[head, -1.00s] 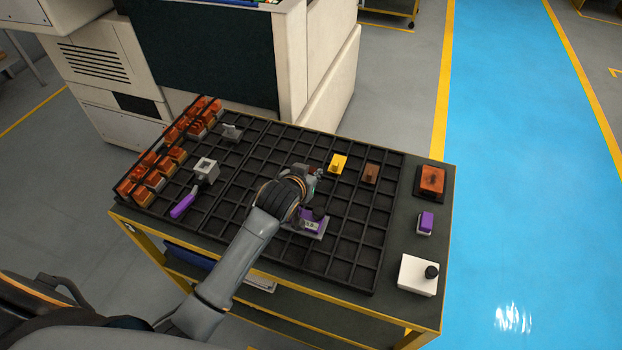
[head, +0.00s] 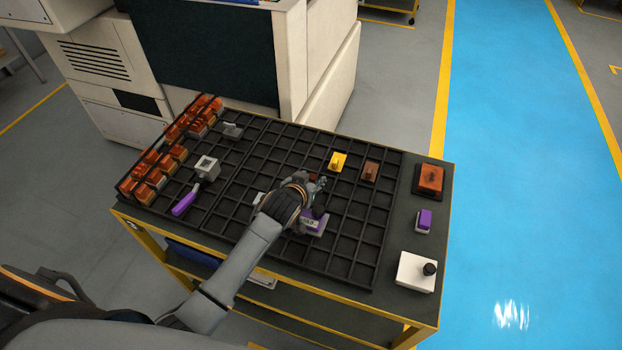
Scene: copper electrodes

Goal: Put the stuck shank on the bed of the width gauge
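A purple and grey device with a small display, which looks like the width gauge (head: 314,225), sits on the black gridded tray (head: 352,228), partly hidden by my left gripper. My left gripper (head: 320,196) is low over the tray, just behind and above the gauge. The wrist hides much of its fingers, so I cannot tell whether they are open or shut. A small reddish-brown bit (head: 313,177) shows beside the gripper; whether it is held is unclear. I cannot pick out the stuck shank for certain. My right gripper is not in view.
A yellow piece (head: 338,161) and a brown piece (head: 370,171) stand behind the gripper. Copper blocks (head: 156,177) fill the left rack. A grey square block (head: 207,167) and purple handle (head: 184,203) lie left. A white box (head: 415,272) stands front right.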

